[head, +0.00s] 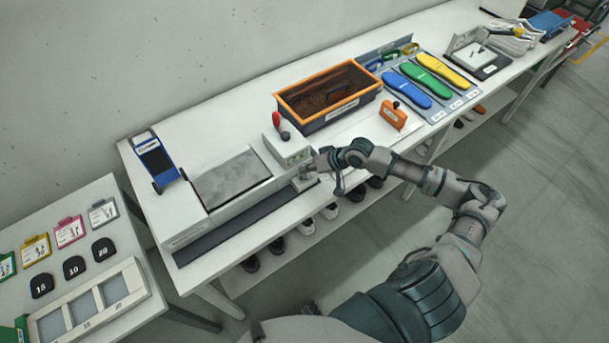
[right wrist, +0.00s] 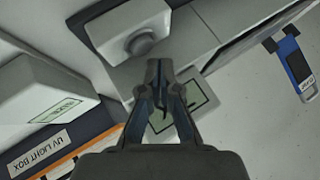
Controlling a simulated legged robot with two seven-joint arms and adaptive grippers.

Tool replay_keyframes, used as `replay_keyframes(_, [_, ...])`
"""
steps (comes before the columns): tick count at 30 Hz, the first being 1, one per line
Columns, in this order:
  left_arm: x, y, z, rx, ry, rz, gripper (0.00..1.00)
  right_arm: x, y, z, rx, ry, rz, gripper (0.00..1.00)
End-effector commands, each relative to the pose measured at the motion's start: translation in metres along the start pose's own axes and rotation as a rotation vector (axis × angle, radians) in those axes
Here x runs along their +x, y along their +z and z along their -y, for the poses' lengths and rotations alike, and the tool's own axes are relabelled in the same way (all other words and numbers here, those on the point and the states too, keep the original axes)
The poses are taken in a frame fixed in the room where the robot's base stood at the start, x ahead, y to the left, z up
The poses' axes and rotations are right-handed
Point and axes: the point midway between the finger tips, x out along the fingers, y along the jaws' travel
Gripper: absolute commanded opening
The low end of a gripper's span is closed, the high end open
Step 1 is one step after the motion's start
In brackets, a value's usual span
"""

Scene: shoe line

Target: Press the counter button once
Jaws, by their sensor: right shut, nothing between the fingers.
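A small pale box with a round grey button (right wrist: 140,43) on its face shows at the top of the right wrist view; I take this to be the counter. In the head view a small pale box (head: 303,184) sits at the front edge of the bench, partly behind my right gripper (head: 322,170). My right gripper is shut and empty. In the right wrist view its fingertips (right wrist: 160,68) are just below and right of the button; I cannot tell whether they touch the box. My left gripper is not in view.
A grey box with a red-topped lever (head: 285,150) stands just behind my gripper. An orange-rimmed bin (head: 330,115), an orange tagged block (head: 393,116) and coloured insoles (head: 408,92) are to the right. A flat grey-topped unit (head: 232,178) and blue scanner-like device (head: 155,160) are left.

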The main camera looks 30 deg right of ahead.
Motion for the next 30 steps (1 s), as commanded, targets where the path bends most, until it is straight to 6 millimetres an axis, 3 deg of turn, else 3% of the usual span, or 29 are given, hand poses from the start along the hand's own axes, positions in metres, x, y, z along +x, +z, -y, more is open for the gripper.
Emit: replay_keyframes(30, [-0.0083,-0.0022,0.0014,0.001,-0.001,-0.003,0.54,0.0062,0.0057,-0.0041,0.000,0.000,0.000,0.00])
